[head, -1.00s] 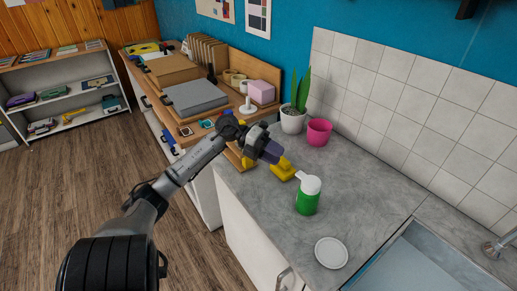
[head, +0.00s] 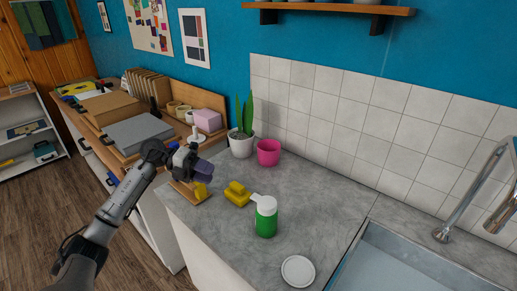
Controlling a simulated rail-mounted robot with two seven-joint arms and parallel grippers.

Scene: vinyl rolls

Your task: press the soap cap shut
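The soap bottle (head: 266,226) is green and stands upright on the grey counter in the head view. Its white cap (head: 267,205) has a small white tab (head: 256,197) sticking out to the left. My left gripper (head: 201,181) is to the left of the bottle, clearly apart from it, near the counter's left edge. Its fingers are small and dark, and I cannot tell whether they are open. My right gripper is not in view.
A yellow block (head: 237,194) lies between gripper and bottle; a wooden board (head: 189,193) is below the gripper. A pink pot (head: 268,153) and potted plant (head: 241,143) stand behind. A white dish (head: 298,270) lies in front, with the sink (head: 395,266) at right.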

